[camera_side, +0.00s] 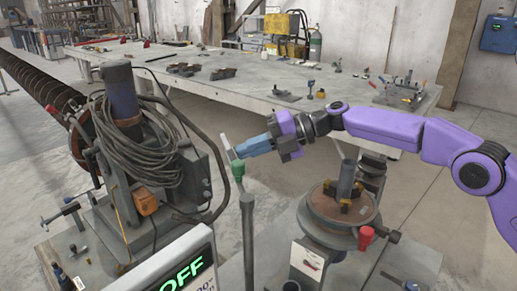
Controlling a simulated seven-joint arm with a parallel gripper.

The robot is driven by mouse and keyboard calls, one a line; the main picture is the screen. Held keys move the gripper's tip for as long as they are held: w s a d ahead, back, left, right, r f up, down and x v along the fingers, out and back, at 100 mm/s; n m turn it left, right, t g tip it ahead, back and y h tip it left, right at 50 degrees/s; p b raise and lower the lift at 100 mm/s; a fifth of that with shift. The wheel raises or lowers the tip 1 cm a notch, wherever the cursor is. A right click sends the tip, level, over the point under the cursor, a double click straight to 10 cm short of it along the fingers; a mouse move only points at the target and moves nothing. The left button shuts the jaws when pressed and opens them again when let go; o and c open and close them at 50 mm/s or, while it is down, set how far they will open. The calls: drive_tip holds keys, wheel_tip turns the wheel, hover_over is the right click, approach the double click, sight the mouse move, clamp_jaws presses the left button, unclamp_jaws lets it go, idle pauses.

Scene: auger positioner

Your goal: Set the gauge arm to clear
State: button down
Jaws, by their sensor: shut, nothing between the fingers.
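A grey post (249,235) stands in the front middle with a green joint (238,170) at its top. A short pale bar (226,149), which looks like the gauge arm, tilts up and to the left above the green joint. My gripper (238,152) comes in from the right, its blue fingers shut with nothing between them. Its tips are right at the bar; I cannot tell whether they touch it. A display box (180,268) at the bottom shows green "OFF" and part of a second line that is cut off.
The motor unit (122,95) with coiled cable and the long auger (40,88) stand at the left. A round positioner table (325,205) with a short upright tube stands right of the post. A long workbench (225,65) lies behind.

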sight(230, 150)
drive_tip(key=shift+s+a, duration=0.15)
drive_tip(key=shift+a, duration=1.9)
